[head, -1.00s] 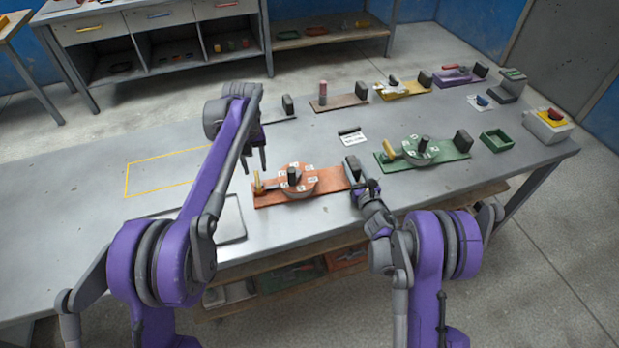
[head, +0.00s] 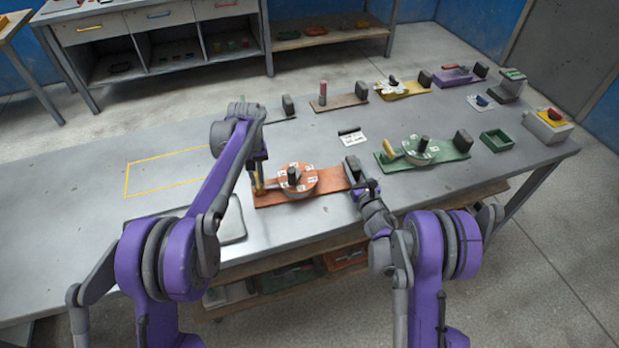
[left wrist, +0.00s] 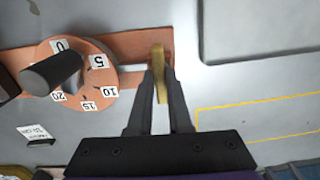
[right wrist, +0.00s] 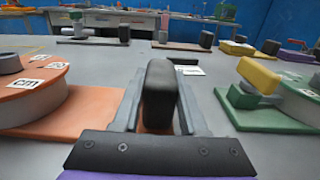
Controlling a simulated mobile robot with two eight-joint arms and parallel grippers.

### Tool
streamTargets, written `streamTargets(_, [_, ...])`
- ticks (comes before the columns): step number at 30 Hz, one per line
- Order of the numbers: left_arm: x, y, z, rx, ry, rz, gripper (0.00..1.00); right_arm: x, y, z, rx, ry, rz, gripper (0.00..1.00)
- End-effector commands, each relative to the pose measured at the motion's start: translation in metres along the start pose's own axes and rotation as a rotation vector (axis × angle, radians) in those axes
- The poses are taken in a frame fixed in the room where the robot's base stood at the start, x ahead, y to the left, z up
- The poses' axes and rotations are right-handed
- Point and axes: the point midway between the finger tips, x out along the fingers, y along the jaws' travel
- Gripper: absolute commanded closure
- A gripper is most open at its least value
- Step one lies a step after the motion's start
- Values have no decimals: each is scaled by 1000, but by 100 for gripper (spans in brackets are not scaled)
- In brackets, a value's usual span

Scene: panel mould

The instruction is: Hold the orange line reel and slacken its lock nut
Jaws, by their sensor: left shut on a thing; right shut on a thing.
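The orange line reel (head: 308,178) is a round disc with number labels and a dark upright knob (head: 292,176), mounted on an orange board (head: 334,178). A brass-coloured upright piece (left wrist: 158,75), perhaps the lock nut's handle, stands at the board's left end in the head view. My left gripper (head: 258,172) comes down over it and is shut on it; the left wrist view shows it between the fingers. My right gripper (head: 355,173) is shut on the black block (right wrist: 160,88) at the board's right end.
A green board (head: 450,150) with a similar disc and brass piece lies to the right. A small label card (head: 353,139) lies behind. A grey tray (head: 232,222) is at the front left. A yellow-outlined area (head: 160,176) is clear. Other fixtures line the back edge.

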Motion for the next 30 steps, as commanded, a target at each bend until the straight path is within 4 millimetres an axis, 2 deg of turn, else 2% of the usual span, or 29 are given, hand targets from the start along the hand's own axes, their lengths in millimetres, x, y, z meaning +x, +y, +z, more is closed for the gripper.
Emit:
streamTargets(16, [0,0,0,-63,-1,0,100,0,0,0,0,0,0,100])
streamTargets(23, [0,0,0,-217,-2,0,100,0,0,0,0,0,0,100])
streamTargets(30, [0,0,0,-441,-2,0,100,0,0,0,0,0,0,100])
